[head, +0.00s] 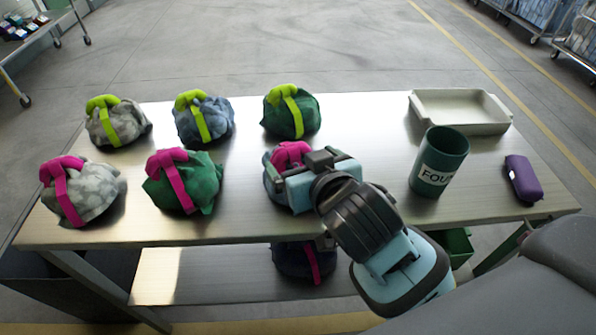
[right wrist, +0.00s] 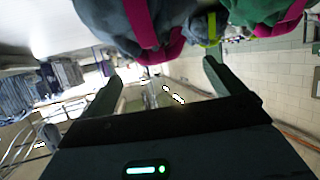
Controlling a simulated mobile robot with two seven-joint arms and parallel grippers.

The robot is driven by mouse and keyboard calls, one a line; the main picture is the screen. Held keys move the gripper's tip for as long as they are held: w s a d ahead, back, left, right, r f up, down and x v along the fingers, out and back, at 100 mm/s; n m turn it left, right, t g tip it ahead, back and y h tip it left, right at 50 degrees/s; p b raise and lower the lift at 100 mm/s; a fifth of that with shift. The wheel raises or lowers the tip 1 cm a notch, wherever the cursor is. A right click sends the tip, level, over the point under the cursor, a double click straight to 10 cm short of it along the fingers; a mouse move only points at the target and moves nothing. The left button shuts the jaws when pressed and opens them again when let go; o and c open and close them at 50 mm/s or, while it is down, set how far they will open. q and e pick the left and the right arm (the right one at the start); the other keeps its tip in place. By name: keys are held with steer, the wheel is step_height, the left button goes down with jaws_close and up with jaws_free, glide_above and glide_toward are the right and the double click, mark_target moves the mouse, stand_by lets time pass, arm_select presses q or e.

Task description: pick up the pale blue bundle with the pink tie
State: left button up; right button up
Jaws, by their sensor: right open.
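The pale blue bundle with the pink tie (head: 289,153) sits at the front of the table, right of the green pink-tied bundle. My right gripper (head: 300,174) is in front of it and hides much of it. In the right wrist view a grey-blue bundle with a pink strap (right wrist: 112,22) hangs in at the top edge, close to my fingers. My right gripper (right wrist: 161,75) is open there, with nothing between its fingertips; whether it touches the bundle I cannot tell. My left gripper is not in view.
Left are a green pink-tied bundle (head: 192,186) and a grey one (head: 93,190). Lime-tied bundles (head: 205,120) stand behind. Right are a dark green cup (head: 436,150), white tray (head: 462,126) and purple case (head: 522,178). A dark blue pink-tied bundle (head: 292,262) is on the lower shelf.

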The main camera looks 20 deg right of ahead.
mark_target(290, 143)
steer(key=shift+x, duration=3.85)
steer(key=shift+r, duration=0.1)
steer(key=c, duration=1.7)
steer(key=shift+r, duration=0.55)
step_height(290, 143, up, 3)
steer(key=shift+f, duration=0.15)
steer(key=s+a, duration=0.3)
steer(key=s, duration=0.1)
steer(key=s+a+r, duration=0.1)
steer(key=s+a, duration=0.6)
steer(key=s, duration=0.1)
steer(key=shift+a+r, duration=0.15)
steer(key=shift+a, duration=0.05)
